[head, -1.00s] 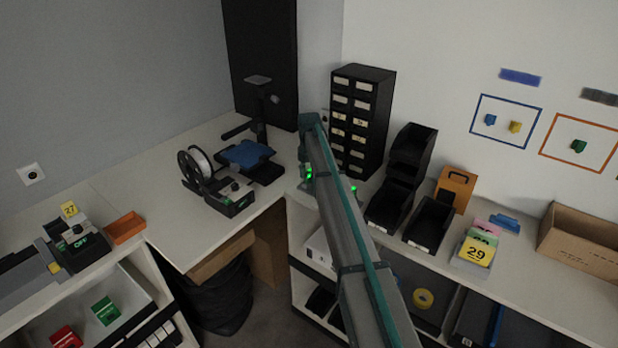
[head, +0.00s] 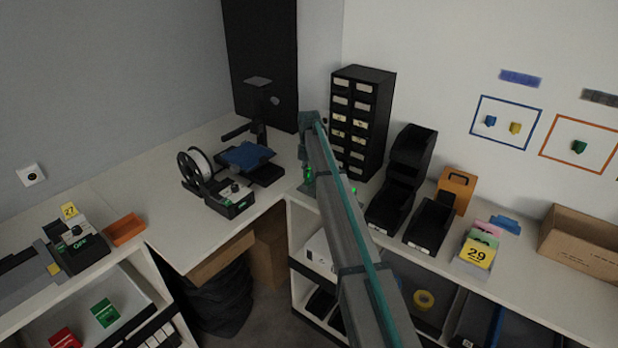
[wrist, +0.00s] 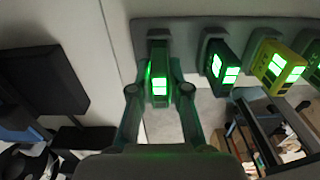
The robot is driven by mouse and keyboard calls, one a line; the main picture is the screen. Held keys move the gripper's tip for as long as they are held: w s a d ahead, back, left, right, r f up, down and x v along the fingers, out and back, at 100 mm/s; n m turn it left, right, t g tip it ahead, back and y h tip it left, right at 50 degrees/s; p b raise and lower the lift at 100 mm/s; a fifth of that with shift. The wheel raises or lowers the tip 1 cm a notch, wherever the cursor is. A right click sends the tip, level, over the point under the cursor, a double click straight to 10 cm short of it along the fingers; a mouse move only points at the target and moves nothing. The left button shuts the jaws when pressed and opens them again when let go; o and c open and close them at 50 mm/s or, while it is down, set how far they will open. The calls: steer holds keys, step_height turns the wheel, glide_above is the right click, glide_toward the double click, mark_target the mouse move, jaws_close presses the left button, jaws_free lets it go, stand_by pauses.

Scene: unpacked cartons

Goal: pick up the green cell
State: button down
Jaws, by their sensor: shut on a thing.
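In the wrist view my gripper (wrist: 159,89) is shut on the green cell (wrist: 158,62), one finger on each side of it. The cell has a dark body with bright green lights on its near face. It is still at its holder on a grey rack (wrist: 180,27); I cannot tell whether it is clear of the holder. In the head view my arm hides most of the gripper and the cell; green lights show beside the arm's far end.
To the right on the rack are a dark cell (wrist: 222,66) with green lights and a yellow cell (wrist: 279,66), close to my right finger. In the head view a black drawer cabinet (head: 361,120), black bins (head: 432,222) and a printer (head: 250,158) stand near the arm.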

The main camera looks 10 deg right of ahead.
step_height(320, 180, up, 2)
steer(key=shift+r+b, duration=0.1)
steer(key=shift+b, duration=0.3)
steer(key=s+d+r+b, duration=0.5)
steer(key=s+r, duration=0.4)
steer(key=s, duration=0.4)
steer(key=shift+d+r, duration=0.2)
steer(key=shift+r, duration=0.15)
